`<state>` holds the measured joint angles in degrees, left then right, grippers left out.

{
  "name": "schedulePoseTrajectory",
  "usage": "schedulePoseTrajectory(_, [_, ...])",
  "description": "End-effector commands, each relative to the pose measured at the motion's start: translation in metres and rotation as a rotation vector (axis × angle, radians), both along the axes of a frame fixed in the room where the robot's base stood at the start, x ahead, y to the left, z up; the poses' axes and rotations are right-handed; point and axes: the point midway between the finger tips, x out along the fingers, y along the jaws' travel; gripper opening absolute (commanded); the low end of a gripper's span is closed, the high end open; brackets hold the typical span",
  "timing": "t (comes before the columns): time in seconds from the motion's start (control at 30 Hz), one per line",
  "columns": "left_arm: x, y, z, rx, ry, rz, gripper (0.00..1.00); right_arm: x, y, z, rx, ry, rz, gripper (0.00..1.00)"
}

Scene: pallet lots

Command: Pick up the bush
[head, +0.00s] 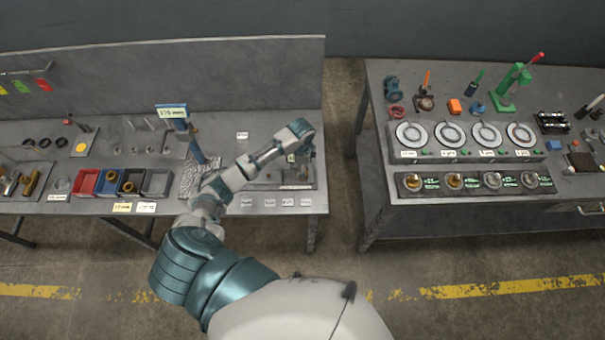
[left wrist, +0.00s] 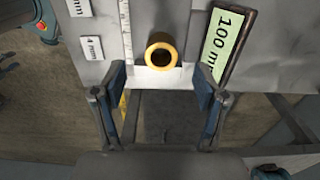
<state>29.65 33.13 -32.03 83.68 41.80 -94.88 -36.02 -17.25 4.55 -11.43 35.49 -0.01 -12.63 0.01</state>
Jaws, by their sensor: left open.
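The bush, a yellow-brass ring with a dark bore (left wrist: 163,39), shows in the left wrist view near the edge of a grey surface. It lies just beyond and between the fingertips of my left gripper (left wrist: 161,85). The gripper is open, with one blue-padded finger on each side, and nothing is between the fingers. In the head view my left gripper (head: 300,160) points down over the right end of the left bench (head: 225,207). I cannot make out the bush in the head view. My right gripper is not in view.
A "100 mm" sign (left wrist: 226,45) stands close right of the bush, and a ruler strip (left wrist: 126,30) runs on its left. Coloured bins (head: 87,182) and a post with a display (head: 172,112) stand on the left bench. A second bench with dials stands right, across a floor gap.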

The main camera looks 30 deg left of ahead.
Motion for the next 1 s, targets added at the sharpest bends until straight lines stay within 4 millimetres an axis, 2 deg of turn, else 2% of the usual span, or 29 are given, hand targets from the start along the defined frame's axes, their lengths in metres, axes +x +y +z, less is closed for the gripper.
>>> schedulePoseTrajectory(0.17, [0.001, -0.001, -0.014, -0.001, 0.002, 0.001, 0.73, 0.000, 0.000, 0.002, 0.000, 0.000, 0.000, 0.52])
schedulePoseTrajectory(0.4, [0.005, -0.001, -0.051, -0.001, 0.002, 0.001, 0.73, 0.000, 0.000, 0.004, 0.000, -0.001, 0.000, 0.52])
schedulePoseTrajectory(0.7, [0.005, -0.001, -0.057, 0.001, -0.001, 0.000, 0.73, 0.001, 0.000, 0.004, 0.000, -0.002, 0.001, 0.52])
schedulePoseTrajectory(0.77, [0.005, -0.001, -0.057, 0.001, -0.001, 0.000, 0.60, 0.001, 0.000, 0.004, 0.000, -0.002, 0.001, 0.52])
schedulePoseTrajectory(1.0, [0.004, -0.001, -0.058, -0.001, 0.003, 0.000, 0.01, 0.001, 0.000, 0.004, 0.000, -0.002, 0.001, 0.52])
